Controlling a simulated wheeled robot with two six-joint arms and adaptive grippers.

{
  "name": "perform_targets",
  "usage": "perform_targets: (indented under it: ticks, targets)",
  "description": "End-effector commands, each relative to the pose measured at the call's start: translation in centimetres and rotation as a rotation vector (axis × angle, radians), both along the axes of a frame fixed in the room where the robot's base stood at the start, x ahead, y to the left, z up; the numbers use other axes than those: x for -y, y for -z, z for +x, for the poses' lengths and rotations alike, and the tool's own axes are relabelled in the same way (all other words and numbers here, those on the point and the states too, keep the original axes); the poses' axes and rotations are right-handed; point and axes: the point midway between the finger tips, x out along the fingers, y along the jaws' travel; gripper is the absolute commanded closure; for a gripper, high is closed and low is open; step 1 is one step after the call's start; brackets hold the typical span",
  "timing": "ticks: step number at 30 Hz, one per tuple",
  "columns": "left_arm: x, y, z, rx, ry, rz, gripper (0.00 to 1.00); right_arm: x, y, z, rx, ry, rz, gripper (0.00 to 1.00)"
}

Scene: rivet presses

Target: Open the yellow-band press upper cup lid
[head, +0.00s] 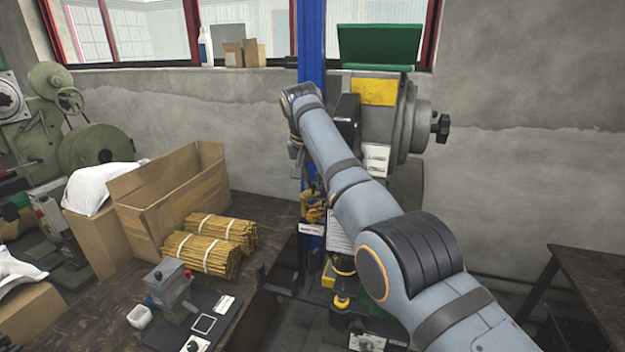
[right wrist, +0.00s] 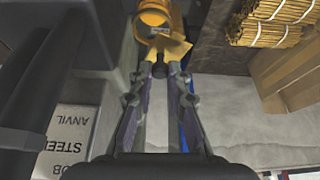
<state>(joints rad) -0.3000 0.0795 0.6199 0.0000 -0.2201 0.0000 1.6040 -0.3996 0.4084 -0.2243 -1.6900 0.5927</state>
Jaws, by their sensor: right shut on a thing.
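The press (head: 378,125) stands by the blue post, with a yellow plate on its head. My right arm crosses in front of it, and my right gripper (head: 297,155) is at its left side, mostly hidden by the arm in the head view. In the right wrist view the right gripper (right wrist: 164,72) is shut, its fingertips at a yellow lid (right wrist: 171,49) beside a round orange-yellow cup (right wrist: 153,17). The lid's exact angle is hard to tell. Yellow-orange cup parts (head: 312,207) show below the gripper in the head view. My left gripper is not in view.
A workbench (head: 105,300) at left holds bundles of yellow rods (head: 205,245), an open cardboard box (head: 180,185) and a small grey device (head: 168,283). The blue post (head: 311,50) rises behind the gripper. A dark table (head: 590,275) stands at right.

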Motion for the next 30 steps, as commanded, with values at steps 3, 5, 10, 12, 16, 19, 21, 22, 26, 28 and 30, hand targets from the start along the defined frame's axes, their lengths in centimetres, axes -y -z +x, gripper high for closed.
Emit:
perform_targets:
  ticks: [3, 5, 10, 12, 16, 19, 21, 22, 26, 28, 30]
  targets:
    - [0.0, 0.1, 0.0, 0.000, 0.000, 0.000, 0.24, 0.0, 0.0, 0.0, 0.000, -0.017, 0.001, 1.00]
    - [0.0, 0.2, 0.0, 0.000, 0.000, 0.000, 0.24, -0.1, 0.1, 0.1, 0.000, -0.061, 0.003, 1.00]
    - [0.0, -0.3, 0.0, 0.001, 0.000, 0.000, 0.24, -0.5, -0.2, 0.6, 0.000, -0.278, 0.003, 1.00]
    - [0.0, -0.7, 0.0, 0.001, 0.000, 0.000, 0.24, -0.7, -0.3, 0.7, -0.001, -0.350, 0.002, 1.00]
    - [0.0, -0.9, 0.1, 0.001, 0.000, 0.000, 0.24, -0.9, -0.1, 0.8, -0.001, -0.419, 0.000, 1.00]
    - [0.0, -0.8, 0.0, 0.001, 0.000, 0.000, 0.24, -0.9, -0.1, 0.8, 0.000, -0.424, 0.000, 1.00]
    - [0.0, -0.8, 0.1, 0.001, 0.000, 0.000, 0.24, -0.9, -0.1, 0.8, 0.000, -0.423, 0.000, 1.00]
    - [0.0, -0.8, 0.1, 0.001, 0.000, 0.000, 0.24, -0.9, -0.1, 0.8, 0.000, -0.422, 0.001, 1.00]
    - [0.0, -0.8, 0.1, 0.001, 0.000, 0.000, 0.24, -0.9, -0.1, 0.8, 0.000, -0.421, 0.000, 0.76]
    - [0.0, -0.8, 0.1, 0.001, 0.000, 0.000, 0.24, -0.9, -0.1, 0.8, 0.000, -0.421, 0.000, 0.66]
    - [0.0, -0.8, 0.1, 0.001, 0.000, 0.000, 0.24, -0.9, -0.1, 0.8, 0.000, -0.421, 0.000, 0.61]
